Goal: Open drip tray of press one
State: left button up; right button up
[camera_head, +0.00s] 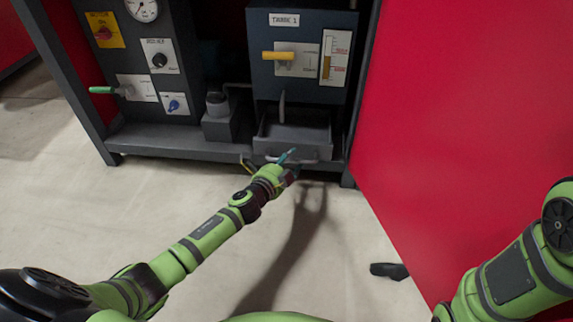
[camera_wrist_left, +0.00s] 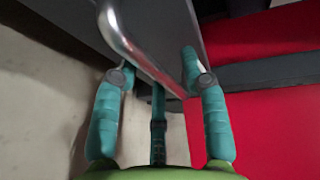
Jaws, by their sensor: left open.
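The grey drip tray (camera_head: 293,135) sits low in the machine frame, under the dark unit with a label ending in 1 (camera_head: 285,20). Its inside shows from above. A pale bar handle (camera_head: 308,158) runs along its front; in the left wrist view the metal handle (camera_wrist_left: 125,42) crosses the upper middle. My left gripper (camera_head: 290,160) is at the tray's front, by the handle. Its teal fingers (camera_wrist_left: 157,70) are spread open, with the handle and tray front between or just beyond their tips; contact cannot be told. My right arm shows at the lower right, its gripper out of view.
A red panel (camera_head: 470,110) stands close on the right. The lower frame beam (camera_head: 170,137) runs beside the tray. A yellow lever (camera_head: 278,56) and green lever (camera_head: 102,90) stick out of the panels. A dark object (camera_head: 389,270) lies on the floor. The floor in front is mostly clear.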

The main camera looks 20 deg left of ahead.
pick_arm(q)
jog(key=v, duration=1.2)
jog(key=shift+f, duration=0.1)
